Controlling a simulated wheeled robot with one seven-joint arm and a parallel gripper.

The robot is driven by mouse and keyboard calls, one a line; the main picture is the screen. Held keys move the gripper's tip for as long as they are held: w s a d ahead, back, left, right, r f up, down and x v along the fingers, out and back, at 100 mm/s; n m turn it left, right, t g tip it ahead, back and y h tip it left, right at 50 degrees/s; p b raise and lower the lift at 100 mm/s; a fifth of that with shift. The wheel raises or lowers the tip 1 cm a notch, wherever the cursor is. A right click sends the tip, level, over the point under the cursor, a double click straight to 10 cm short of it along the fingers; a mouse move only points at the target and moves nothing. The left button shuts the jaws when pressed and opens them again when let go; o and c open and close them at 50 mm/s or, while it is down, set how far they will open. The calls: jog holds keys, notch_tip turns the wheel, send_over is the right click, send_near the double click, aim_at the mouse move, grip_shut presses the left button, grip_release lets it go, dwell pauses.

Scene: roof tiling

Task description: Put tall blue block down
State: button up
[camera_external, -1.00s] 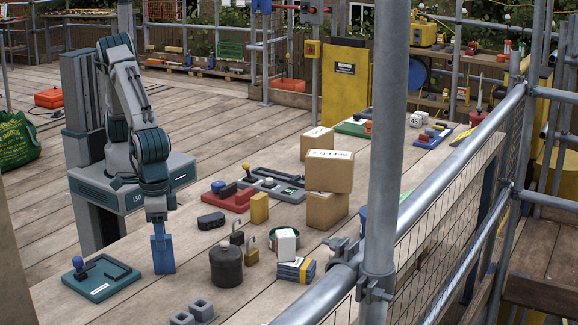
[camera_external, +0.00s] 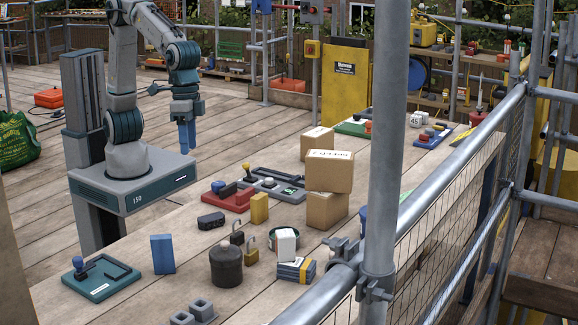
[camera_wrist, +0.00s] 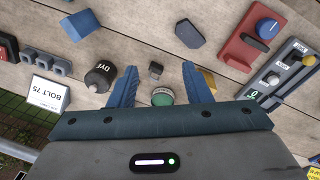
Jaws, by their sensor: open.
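The tall blue block (camera_external: 162,254) stands upright on the plank bench near its left edge, between the teal tray and the dark grey block. My gripper (camera_external: 187,138) is raised well above the bench, up and to the right of the block, apart from it. Its blue fingers point down and are empty. In the wrist view the two blue fingers of my gripper (camera_wrist: 157,84) are spread with nothing held between them. A blue block (camera_wrist: 83,24) lies at the upper left there, probably the same tall one.
A teal tray (camera_external: 104,288) with a blue-handled piece is left of the block. A dark round pot (camera_external: 226,268), padlocks, a yellow block (camera_external: 259,208) and a red tray (camera_external: 229,203) are to the right. Stacked cardboard boxes (camera_external: 326,211) stand farther right.

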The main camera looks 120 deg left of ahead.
jog(key=s+a+f+m+t, duration=0.1)
jog(key=s+a+m, duration=0.1)
jog(key=s+a, duration=0.4)
jog(key=s+a+f+m+t+y, duration=0.1)
jog(key=s+a+m, duration=0.2)
jog(key=s+a, duration=0.4)
jog(key=s, duration=0.5)
jog(key=shift+s+f, duration=0.15)
jog(key=shift+s, duration=0.15)
jog(key=shift+a, duration=0.1)
